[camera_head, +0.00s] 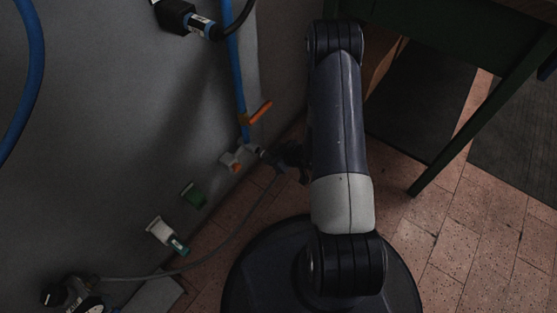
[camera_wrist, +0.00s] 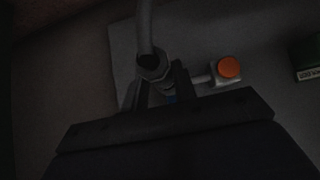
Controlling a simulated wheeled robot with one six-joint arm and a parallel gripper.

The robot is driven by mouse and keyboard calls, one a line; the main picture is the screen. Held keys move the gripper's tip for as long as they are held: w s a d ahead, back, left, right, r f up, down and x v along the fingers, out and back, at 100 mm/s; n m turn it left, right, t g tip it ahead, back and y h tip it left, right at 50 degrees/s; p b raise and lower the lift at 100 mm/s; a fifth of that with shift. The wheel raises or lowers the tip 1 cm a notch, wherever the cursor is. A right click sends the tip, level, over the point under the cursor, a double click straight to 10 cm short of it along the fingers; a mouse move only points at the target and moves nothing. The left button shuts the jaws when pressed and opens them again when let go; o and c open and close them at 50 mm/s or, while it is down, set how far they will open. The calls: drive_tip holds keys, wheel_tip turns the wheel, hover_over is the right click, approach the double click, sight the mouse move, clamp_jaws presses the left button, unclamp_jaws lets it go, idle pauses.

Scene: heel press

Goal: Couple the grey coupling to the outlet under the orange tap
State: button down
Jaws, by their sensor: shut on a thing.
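The orange tap (camera_head: 260,111) is a lever on the blue pipe by the wall. My gripper (camera_head: 285,155) is below it, low by the wall, partly hidden by its own dark shape. In the wrist view my gripper (camera_wrist: 157,84) is shut on the grey coupling (camera_wrist: 153,66), a ringed collar between the two fingers. A grey hose (camera_wrist: 144,25) rises from it. A little blue shows between the fingers. The outlet cannot be made out, being hidden or too dark, so I cannot tell whether the coupling touches it.
A pale fitting with a round orange knob (camera_wrist: 229,67) is right of the fingers; its stem points towards them. A green box (camera_head: 193,193) and a white fitting (camera_head: 160,231) are on the wall. The hose (camera_head: 215,248) trails to the lower left. A green table (camera_head: 480,125) stands right.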

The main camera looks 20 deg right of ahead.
drive_tip(key=shift+w+a, duration=0.3)
drive_tip(key=shift+w, duration=0.1)
drive_tip(key=shift+w+a, duration=0.35)
drive_tip(key=shift+w, duration=0.15)
idle(2.2)
drive_tip(key=c, duration=1.1)
unclamp_jaws()
drive_tip(key=shift+o, duration=0.2)
drive_tip(key=shift+s, duration=0.1)
drive_tip(key=p+v, duration=0.3)
drive_tip(key=v, duration=0.7)
drive_tip(key=shift+s+d+r+p, duration=0.2)
drive_tip(key=shift+r+p, duration=0.1)
drive_tip(key=shift+p, duration=0.05)
